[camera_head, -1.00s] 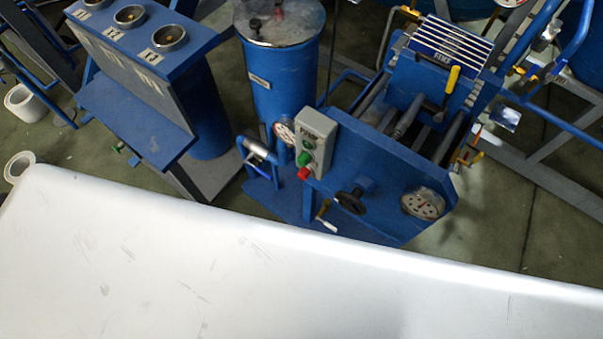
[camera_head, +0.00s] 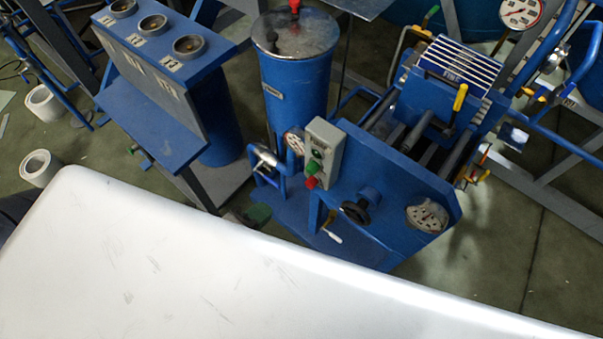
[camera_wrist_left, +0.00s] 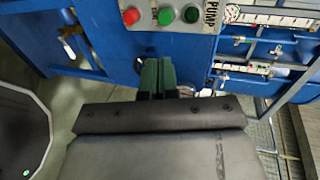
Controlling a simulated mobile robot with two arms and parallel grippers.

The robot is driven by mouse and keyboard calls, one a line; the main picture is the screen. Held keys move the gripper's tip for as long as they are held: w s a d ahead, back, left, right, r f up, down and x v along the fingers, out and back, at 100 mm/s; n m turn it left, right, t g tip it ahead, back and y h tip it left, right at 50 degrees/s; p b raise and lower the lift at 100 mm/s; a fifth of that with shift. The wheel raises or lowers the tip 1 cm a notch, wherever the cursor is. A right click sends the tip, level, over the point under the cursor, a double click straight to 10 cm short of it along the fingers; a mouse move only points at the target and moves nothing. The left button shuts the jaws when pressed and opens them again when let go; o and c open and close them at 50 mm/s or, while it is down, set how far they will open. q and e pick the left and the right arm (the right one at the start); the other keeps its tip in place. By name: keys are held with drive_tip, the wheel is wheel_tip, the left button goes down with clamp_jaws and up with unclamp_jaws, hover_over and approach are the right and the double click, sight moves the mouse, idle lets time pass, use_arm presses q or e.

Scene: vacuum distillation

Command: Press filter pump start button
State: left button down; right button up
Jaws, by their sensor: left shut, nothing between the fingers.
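The grey pump control box (camera_head: 335,150) stands on the blue filter press front in the head view, with a green button (camera_head: 314,167) and a red button (camera_head: 312,183) low on its face. In the left wrist view a red button (camera_wrist_left: 131,16), a middle green button (camera_wrist_left: 165,16) and another green button (camera_wrist_left: 192,15) sit in a row at the top, beside a PUMP label. My left gripper (camera_wrist_left: 157,80) is shut and empty, its green fingers below the buttons and apart from them. In the head view its fingers (camera_head: 258,213) show left of and below the box. My right gripper is not seen.
The press frame (camera_head: 400,205) carries a black handwheel (camera_head: 357,210) and a gauge (camera_head: 427,217). A blue cylindrical tank (camera_head: 296,90) stands behind the box. A blue stand with cups (camera_head: 150,110) is at left. Pipes and valves lie around the box.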

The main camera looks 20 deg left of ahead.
sight(308, 170)
use_arm(q)
drive_tip(key=p+x, duration=0.1)
drive_tip(key=x, duration=0.7)
drive_tip(key=r+p+x, duration=0.1)
drive_tip(key=x, duration=0.4)
drive_tip(key=shift+w+d+p, duration=0.1)
drive_tip(key=shift+w+p, duration=0.15)
drive_tip(key=shift+p, duration=0.05)
